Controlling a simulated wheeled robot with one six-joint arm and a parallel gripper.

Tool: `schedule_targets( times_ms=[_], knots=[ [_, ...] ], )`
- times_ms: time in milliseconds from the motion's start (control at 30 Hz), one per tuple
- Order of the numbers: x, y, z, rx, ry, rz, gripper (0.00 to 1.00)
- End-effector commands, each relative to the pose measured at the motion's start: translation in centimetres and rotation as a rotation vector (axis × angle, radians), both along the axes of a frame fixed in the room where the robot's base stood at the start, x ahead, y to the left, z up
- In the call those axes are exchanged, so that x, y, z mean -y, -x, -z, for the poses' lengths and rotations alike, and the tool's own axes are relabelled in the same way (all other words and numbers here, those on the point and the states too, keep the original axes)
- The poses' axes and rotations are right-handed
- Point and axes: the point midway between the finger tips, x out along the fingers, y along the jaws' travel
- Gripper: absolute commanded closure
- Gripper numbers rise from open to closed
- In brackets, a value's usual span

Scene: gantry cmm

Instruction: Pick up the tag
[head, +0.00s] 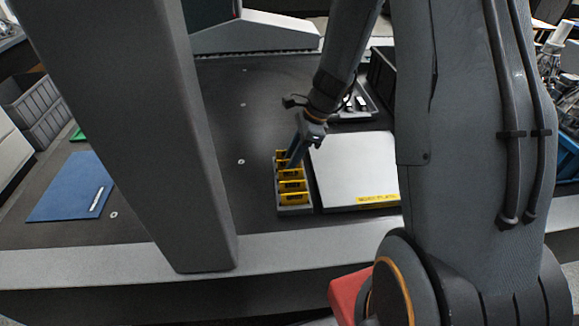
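Several yellow tags (291,186) with dark print stand in a row in a narrow grey rack (295,211) on the dark table. My gripper (292,160) points down at the far end of this rack, and its fingers overlap the tags there. The fingers are small and dark, so I cannot tell whether they are open or shut, or whether they touch a tag. They partly hide the tags at the far end. The tags at the near end show clearly.
A white plate (352,168) with a yellow label lies right of the rack. A dark tray (356,102) with small parts sits behind it. A blue mat (72,188) with a pen-like object (97,199) and grey bins (42,112) are at left. A thick grey column stands between mat and rack.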

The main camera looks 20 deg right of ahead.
Motion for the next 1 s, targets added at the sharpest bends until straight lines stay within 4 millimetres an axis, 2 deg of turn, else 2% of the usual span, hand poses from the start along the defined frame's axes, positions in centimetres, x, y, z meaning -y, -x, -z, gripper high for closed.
schedule_targets(
  times_ms=[200,367,767,867,1000],
  knots=[
    [0.0,0.0,0.1,0.001,0.000,0.000,0.74],
    [0.0,0.0,0.0,0.001,0.000,-0.001,1.00],
    [0.0,-0.1,-0.3,0.003,0.001,-0.001,1.00],
    [0.0,-0.1,-1.3,0.005,0.000,-0.001,1.00],
    [0.0,-0.2,-3.8,0.006,0.000,-0.002,1.00]
  ],
)
